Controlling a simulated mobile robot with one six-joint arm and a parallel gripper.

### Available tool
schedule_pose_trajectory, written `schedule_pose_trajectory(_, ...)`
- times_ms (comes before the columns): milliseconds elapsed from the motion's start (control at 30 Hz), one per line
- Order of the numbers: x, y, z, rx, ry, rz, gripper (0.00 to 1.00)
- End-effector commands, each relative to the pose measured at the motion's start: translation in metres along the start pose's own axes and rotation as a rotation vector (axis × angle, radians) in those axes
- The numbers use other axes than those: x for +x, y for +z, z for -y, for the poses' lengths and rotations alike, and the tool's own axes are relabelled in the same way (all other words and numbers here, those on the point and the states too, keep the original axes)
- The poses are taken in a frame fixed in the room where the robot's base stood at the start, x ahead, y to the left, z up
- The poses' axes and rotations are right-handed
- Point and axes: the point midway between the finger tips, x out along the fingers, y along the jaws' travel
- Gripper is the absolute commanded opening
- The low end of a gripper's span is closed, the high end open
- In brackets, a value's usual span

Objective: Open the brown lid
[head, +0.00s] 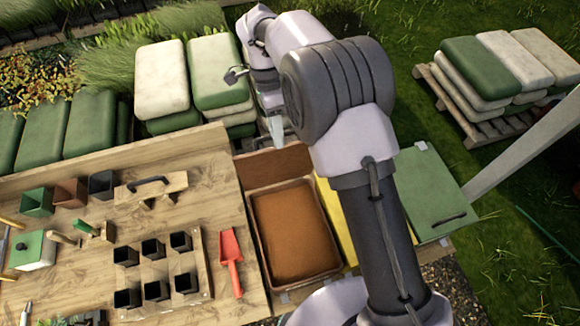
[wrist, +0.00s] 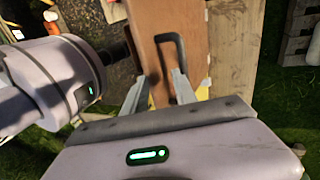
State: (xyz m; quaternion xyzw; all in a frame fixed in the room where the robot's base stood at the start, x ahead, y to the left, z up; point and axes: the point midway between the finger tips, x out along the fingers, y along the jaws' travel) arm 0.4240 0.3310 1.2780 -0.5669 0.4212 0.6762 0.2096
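The brown lid (head: 272,165) stands raised at the back edge of a bin filled with brown material (head: 295,232). The bin's inside is uncovered. In the wrist view the lid (wrist: 180,18) fills the top centre, with its dark loop handle (wrist: 168,38) near my fingers. My gripper (wrist: 162,75) is open, with a clear gap between its fingers. One leg of the handle shows between the fingers, and the right finger overlaps the loop; I cannot tell whether they touch. In the head view my gripper (head: 275,128) is just behind the lid, partly hidden by my arm.
A yellow lid (head: 335,220) and a green lid (head: 430,190) lie right of the bin, the yellow partly behind my arm. A wooden table (head: 200,215) at left holds black pots, a red scoop (head: 231,258) and a handled wooden block (head: 150,188). Stacked sacks (head: 215,70) stand behind.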

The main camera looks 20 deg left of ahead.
Motion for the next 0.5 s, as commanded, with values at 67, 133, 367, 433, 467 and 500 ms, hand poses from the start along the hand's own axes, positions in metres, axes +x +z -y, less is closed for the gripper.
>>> schedule_pose_trajectory(67,0.006,0.000,-0.014,0.000,0.000,0.000,0.34)
schedule_pose_trajectory(133,0.009,-0.001,-0.029,0.000,-0.001,0.000,0.34)
schedule_pose_trajectory(367,0.022,-0.003,-0.079,0.000,-0.002,0.000,0.34)
schedule_pose_trajectory(433,0.024,-0.003,-0.091,-0.001,-0.002,0.000,0.34)
schedule_pose_trajectory(467,0.025,-0.003,-0.095,-0.001,-0.002,-0.001,0.34)
schedule_pose_trajectory(500,0.026,-0.003,-0.100,0.000,-0.002,0.000,0.34)
